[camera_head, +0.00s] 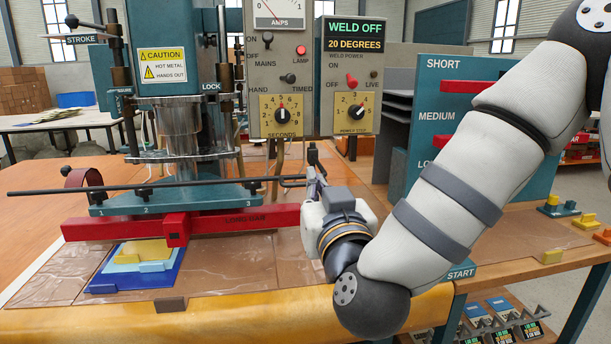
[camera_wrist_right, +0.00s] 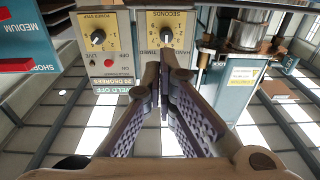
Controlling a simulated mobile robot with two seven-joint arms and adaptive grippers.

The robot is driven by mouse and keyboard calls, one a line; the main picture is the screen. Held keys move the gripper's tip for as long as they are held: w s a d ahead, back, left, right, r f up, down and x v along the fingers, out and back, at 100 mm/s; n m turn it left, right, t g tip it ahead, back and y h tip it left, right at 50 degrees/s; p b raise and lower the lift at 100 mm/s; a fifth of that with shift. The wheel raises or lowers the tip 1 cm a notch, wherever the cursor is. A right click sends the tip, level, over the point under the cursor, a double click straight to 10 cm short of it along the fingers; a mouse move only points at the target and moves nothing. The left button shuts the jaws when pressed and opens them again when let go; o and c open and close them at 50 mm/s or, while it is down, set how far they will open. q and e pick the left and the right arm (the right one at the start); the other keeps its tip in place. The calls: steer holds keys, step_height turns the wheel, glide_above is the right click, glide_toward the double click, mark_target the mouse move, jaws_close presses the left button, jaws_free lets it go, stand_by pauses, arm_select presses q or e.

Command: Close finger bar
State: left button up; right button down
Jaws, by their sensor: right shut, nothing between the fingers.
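The finger bar (camera_head: 130,187) is a long thin dark rod. In the head view it runs nearly level across the front of the press, just above the teal base plate (camera_head: 190,198) marked with numbers. Its right end is close to the fingers of my right gripper (camera_head: 314,160); I cannot tell whether they touch. My right gripper points upward, its fingers together and empty. In the wrist view the fingers (camera_wrist_right: 161,80) meet in front of the control panel. The bar does not show clearly there. My left gripper is not in view.
A red long bar (camera_head: 245,221) lies below the base plate. Blue and yellow sheets (camera_head: 135,270) lie on the table in front. The seconds control box (camera_head: 280,75) and the weld power box (camera_head: 348,80) stand behind the gripper. A teal rack (camera_head: 440,120) stands at right, behind my arm.

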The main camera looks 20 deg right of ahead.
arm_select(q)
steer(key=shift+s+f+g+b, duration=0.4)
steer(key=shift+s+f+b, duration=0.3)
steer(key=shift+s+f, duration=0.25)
arm_select(e)
steer(key=f+x, duration=0.2)
steer(key=x, duration=0.7)
steer(key=shift+d, duration=0.25)
